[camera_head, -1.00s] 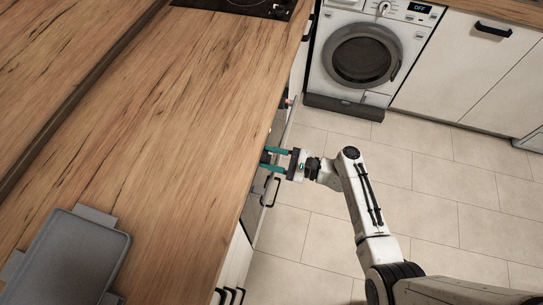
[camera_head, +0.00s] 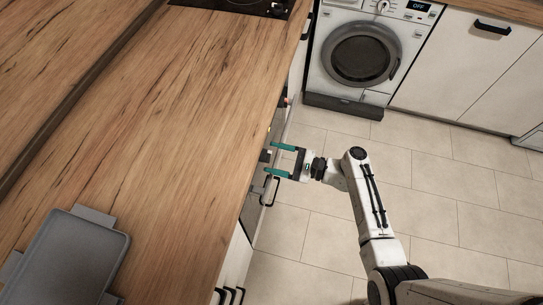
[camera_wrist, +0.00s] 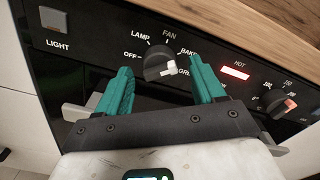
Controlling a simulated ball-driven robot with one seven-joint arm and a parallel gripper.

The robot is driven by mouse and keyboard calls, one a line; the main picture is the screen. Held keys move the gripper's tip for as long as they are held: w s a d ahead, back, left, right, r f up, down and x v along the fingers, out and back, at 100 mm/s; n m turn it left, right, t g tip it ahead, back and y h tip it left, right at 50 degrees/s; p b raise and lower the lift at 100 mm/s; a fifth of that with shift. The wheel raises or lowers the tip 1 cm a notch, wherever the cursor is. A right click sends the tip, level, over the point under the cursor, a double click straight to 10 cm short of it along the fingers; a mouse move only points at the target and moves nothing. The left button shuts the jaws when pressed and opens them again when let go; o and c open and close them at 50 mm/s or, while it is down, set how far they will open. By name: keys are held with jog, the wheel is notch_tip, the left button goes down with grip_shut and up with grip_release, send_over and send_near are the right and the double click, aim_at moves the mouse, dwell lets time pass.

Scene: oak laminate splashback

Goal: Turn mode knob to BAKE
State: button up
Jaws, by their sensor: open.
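The mode knob (camera_wrist: 158,62) is a dark round knob on the black oven panel in the wrist view. OFF, LAMP, FAN, BAKE and GRILL are printed around it. Its pale mark is on its right side, towards the BAKE (camera_wrist: 188,52) and GRILL (camera_wrist: 185,73) labels; I cannot tell exactly which it points at. My gripper (camera_wrist: 161,68) is open, with one teal finger on each side of the knob and gaps showing. In the head view my gripper (camera_head: 269,157) is at the oven front, below the counter edge.
A second knob (camera_wrist: 275,103) with a red mark and a lit HOT indicator (camera_wrist: 236,73) are to the right. A LIGHT button (camera_wrist: 53,18) is at left. The wooden counter (camera_head: 170,120) overhangs the panel. Tiled floor (camera_head: 440,190) is clear towards the washing machine (camera_head: 362,55).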

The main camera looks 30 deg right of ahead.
jog(key=b+v, duration=0.1)
jog(key=v, duration=0.8)
dwell(0.3)
jog(key=s+a+f+n+g+h, duration=0.3)
jog(key=s+n+g, duration=0.2)
jog(key=s+n, duration=0.1)
jog(key=s+a+f+n+g+h, duration=0.2)
jog(key=s+n+g, duration=0.3)
jog(key=s+n, duration=0.15)
jog(key=s+d+r+n+g+h, duration=0.1)
jog(key=s+d+r+n+h, duration=0.3)
jog(key=s+r+n+h, duration=0.2)
notch_tip(320, 180, up, 2)
jog(key=shift+s+d+r+n+g+h, duration=0.25)
jog(key=shift+d+n+g+h, duration=0.15)
jog(key=shift+n+h, duration=0.6)
